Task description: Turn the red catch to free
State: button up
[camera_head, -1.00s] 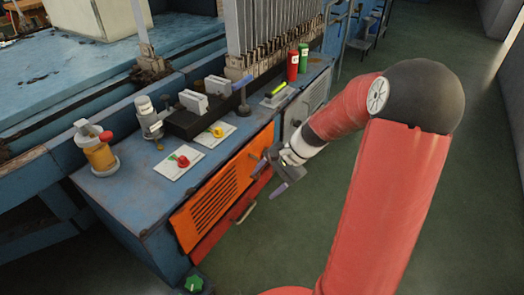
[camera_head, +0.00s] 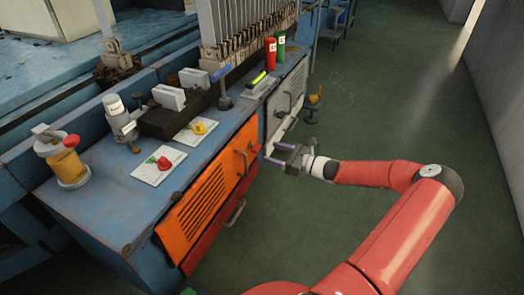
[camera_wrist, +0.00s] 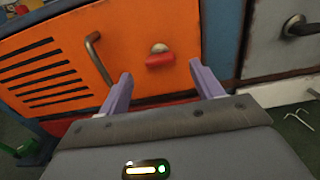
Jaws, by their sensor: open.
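The red catch (camera_wrist: 160,60) is on the orange door (camera_wrist: 60,60) in the wrist view, below a round metal piece. Its red bar lies roughly level, near the door's right edge. My gripper (camera_wrist: 161,72) is open and empty, its two purple fingers pointing at the door on either side of the catch in this view. I cannot tell the exact gap to it. In the head view my gripper (camera_head: 274,154) is beside the cabinet front, near the right end of the orange door (camera_head: 200,205).
A bent metal handle (camera_wrist: 98,58) stands out from the orange door left of the catch. A red drawer (camera_head: 215,235) is below. A grey door (camera_head: 285,100) with a dark handle (camera_wrist: 300,26) is to the right.

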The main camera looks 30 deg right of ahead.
aim_at(260, 148)
jog(key=x, duration=0.5)
jog(key=shift+s, duration=0.1)
jog(key=shift+c, duration=0.2)
jog(key=c, duration=0.9)
